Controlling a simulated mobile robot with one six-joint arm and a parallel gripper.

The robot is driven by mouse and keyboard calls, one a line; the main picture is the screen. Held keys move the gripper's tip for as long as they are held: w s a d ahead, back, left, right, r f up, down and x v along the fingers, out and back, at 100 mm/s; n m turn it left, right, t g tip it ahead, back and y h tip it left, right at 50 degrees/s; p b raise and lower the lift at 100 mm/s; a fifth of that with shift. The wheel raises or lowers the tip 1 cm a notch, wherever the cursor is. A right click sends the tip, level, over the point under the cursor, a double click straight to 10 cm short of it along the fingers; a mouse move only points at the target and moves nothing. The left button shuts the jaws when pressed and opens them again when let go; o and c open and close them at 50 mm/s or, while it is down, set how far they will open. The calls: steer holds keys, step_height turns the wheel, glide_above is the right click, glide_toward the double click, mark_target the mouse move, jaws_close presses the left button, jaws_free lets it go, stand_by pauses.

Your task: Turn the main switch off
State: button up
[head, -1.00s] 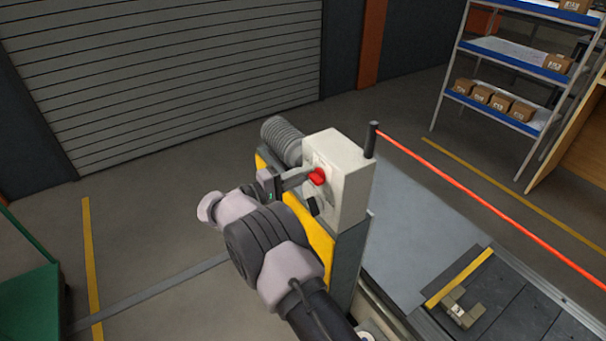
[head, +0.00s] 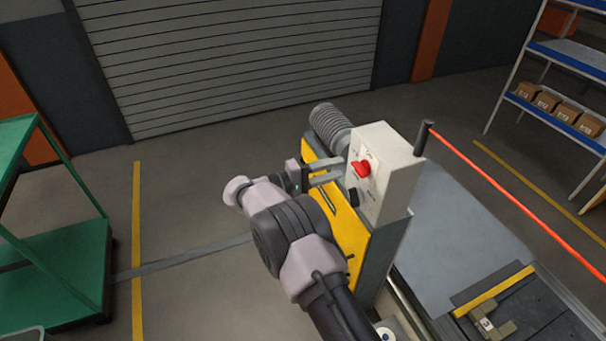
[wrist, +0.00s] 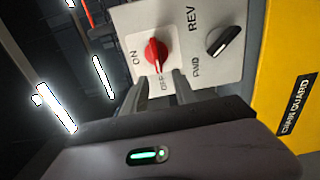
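The main switch is a red rotary knob (head: 361,168) on the front of a pale control box (head: 392,165). In the wrist view the red knob (wrist: 156,54) sits between the ON and OFF labels, and a pale mark at its lower end points toward OFF. My gripper (head: 334,172) is in front of the box, short of the knob. In the wrist view the two fingers of my gripper (wrist: 160,80) are spread apart with nothing between them, just below the knob.
A black REV/FWD selector (wrist: 224,40) sits beside the red knob. A yellow chain guard (head: 350,235) lies below the box. The conveyor (head: 540,315) is at lower right, a green cart (head: 60,275) at left, and a blue shelf (head: 560,115) at upper right.

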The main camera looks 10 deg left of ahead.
steer(key=p+v, duration=0.1)
steer(key=v, duration=1.1)
steer(key=shift+s+a, duration=0.25)
